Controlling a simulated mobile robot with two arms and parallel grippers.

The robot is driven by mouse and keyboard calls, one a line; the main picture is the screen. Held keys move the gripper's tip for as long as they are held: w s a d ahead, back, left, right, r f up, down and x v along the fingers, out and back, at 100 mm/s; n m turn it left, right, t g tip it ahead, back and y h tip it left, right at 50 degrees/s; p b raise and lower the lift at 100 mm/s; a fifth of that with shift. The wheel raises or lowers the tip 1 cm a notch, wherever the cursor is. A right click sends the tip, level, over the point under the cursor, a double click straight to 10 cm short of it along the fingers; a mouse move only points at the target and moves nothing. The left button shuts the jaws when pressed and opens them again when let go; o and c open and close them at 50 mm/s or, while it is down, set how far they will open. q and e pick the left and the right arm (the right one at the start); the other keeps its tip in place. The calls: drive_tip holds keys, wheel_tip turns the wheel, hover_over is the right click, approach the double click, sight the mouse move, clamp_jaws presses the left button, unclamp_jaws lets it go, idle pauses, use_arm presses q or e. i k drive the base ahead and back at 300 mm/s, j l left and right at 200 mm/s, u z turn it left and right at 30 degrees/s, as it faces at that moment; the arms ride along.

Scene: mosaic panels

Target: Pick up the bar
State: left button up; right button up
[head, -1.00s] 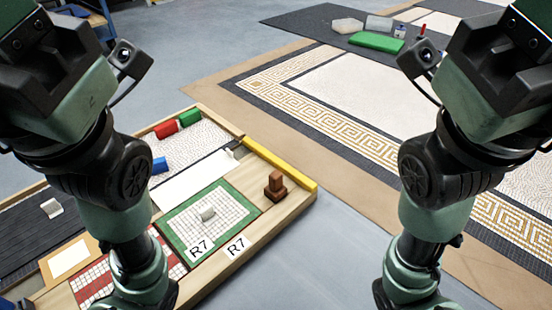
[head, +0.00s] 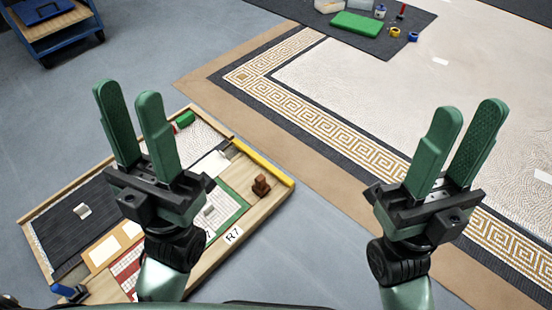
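A yellow bar (head: 262,162) lies along the far right edge of the wooden mosaic board (head: 262,208), close to a brown wooden block. A dark piece sits by its left end. My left gripper (head: 128,92) is open and empty, fingers pointing up, in front of the board and to the left of the bar. It hides part of the board. My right gripper (head: 470,108) is open and empty, fingers up, well to the right of the bar, in front of the floor mosaic. Neither gripper touches the bar.
The brown block (head: 261,185) stands on the board near the bar. A blue cart (head: 55,30) stands at the top left. A dark mat (head: 300,12) with a green slab (head: 357,24) lies at the back.

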sight(275, 172)
drive_tip(key=i+l+z, duration=0.45)
drive_tip(key=l, duration=0.2)
drive_tip(key=i+l+z, duration=0.5)
drive_tip(key=i+l+u, duration=0.2)
drive_tip(key=i, duration=0.2)
drive_tip(key=i+u, duration=0.25)
drive_tip(key=i, duration=0.15)
drive_tip(key=i+u, duration=0.2)
drive_tip(key=u, duration=0.3)
drive_tip(key=i+u, duration=0.2)
drive_tip(key=u, duration=0.25)
drive_tip(key=i+l+u, duration=0.15)
drive_tip(key=u, duration=0.35)
drive_tip(key=i+l+u, duration=0.15)
drive_tip(key=u, duration=0.35)
drive_tip(key=i+l+u, duration=0.15)
drive_tip(key=u, duration=0.25)
drive_tip(key=i+l+u, duration=0.25)
drive_tip(key=u, duration=0.15)
drive_tip(key=i+l+u, duration=0.1)
drive_tip(key=l+u, duration=0.25)
drive_tip(key=i+l+u, duration=0.15)
drive_tip(key=u, duration=0.25)
drive_tip(key=k+l, duration=0.05)
